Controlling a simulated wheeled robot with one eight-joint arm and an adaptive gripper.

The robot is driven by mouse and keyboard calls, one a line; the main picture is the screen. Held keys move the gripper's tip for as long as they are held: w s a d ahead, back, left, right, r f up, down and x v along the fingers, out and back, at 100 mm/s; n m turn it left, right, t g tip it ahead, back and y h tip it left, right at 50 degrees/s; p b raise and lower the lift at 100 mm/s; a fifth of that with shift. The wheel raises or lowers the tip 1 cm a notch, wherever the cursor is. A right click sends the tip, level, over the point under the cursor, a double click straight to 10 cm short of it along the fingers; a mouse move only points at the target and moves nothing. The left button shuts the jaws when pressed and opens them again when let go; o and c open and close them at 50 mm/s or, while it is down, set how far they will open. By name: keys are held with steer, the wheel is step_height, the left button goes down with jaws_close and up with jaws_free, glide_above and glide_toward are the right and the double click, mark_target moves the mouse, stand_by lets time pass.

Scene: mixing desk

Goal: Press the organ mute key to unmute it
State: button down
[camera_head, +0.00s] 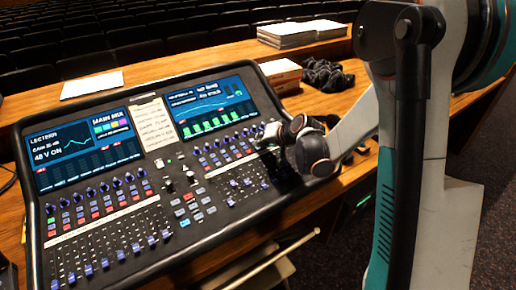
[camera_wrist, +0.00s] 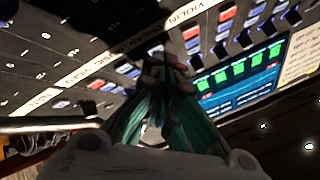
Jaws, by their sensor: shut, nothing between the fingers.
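The mixing desk (camera_head: 150,255) stands on the wooden desktop, with rows of knobs, red and blue keys and faders. My gripper (camera_head: 268,136) is at the right end of its right-hand bank, just below the right screen. In the wrist view my gripper (camera_wrist: 166,68) has its teal fingers closed together, with nothing between them, low over the keys beside a white label strip (camera_wrist: 130,45). One label on the strip reads VIOLIN; the others are too blurred to read surely. I cannot single out the organ mute key, and the fingers hide the keys under them. Contact cannot be told.
The left screen (camera_head: 82,141) and right screen (camera_head: 206,105) are lit; the right one shows several green blocks. A paper sheet (camera_head: 92,85), a box (camera_head: 281,72), a dark cable heap (camera_head: 326,75) and paper stacks (camera_head: 286,34) lie behind the desk. Rows of seats stand beyond.

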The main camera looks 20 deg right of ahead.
mark_target(262, 149)
steer(key=shift+s+r+p, duration=0.1)
steer(key=shift+r+p, duration=0.3)
steer(key=shift+r, duration=0.3)
steer(key=shift+s+d+r+p, duration=0.15)
steer(key=shift+r+p, duration=0.65)
steer(key=shift+r, duration=0.45)
steer(key=shift+s+a+r+p, duration=0.1)
steer(key=shift+r+p, duration=0.7)
steer(key=shift+r, duration=0.4)
